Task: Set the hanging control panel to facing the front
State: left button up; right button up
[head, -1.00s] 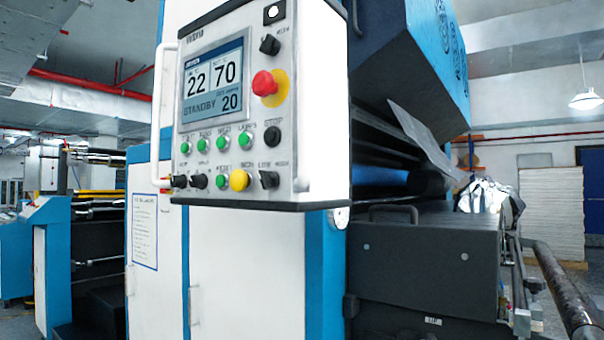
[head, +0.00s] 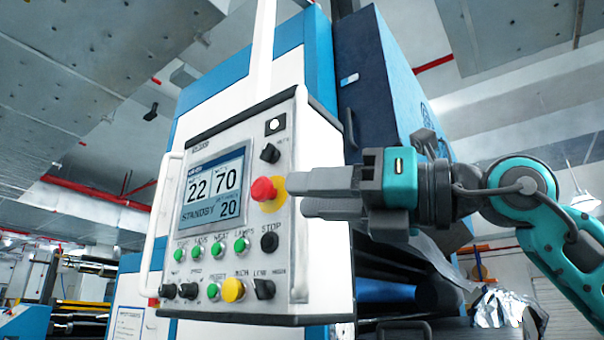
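The hanging control panel (head: 212,265) is a white box with a dark edge, hung from a white post (head: 263,45). Its front, with the screen (head: 212,192), faces me and slightly left, and its right side wall also shows. A white handle (head: 160,225) runs down its left edge. Another handle (head: 300,262) runs down the right edge. My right gripper (head: 295,192) reaches in from the right, fingertips level with the red emergency button (head: 265,190), in front of the right handle's middle. Contact and finger gap are unclear. My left gripper is out of view.
The blue and white machine (head: 375,70) stands close behind the panel. Dark rollers (head: 385,290) sit low, to the right of the panel. Crumpled silvery material (head: 500,308) lies at the lower right. The space left of the panel is open.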

aim_at(307, 167)
jog(key=s+d+r+m+t+h, duration=0.1)
jog(key=d+r+m+t+h, duration=0.2)
jog(key=d+r+t+h, duration=0.35)
jog(key=shift+y, duration=0.25)
jog(key=p+x, duration=0.2)
jog(key=x, duration=1)
jog(key=shift+w+a+r, duration=0.1)
jog(key=shift+a+r, duration=0.05)
jog(key=shift+r, duration=0.05)
grip_shut()
